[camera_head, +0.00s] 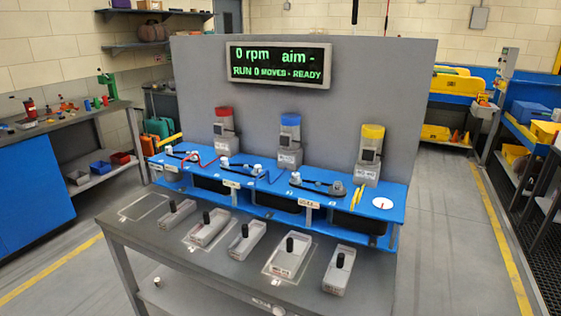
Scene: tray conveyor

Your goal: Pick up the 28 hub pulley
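I cannot tell which part is the 28 hub pulley, because the small labels are not readable. Several small light-grey round parts, such as the left one (194,156), the middle one (225,162) and the right one (296,178), sit on the blue bench (385,208) beside dark arms or belts. Neither of my grippers is in view.
Three grey motor units with a red cap (223,112), a blue cap (290,119) and a yellow cap (373,131) stand along the bench. A display (279,65) on the grey panel reads "0 rpm aim -" and "RUN 0 MOVES - READY". An outlined spot (144,207) at the table's left is empty.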

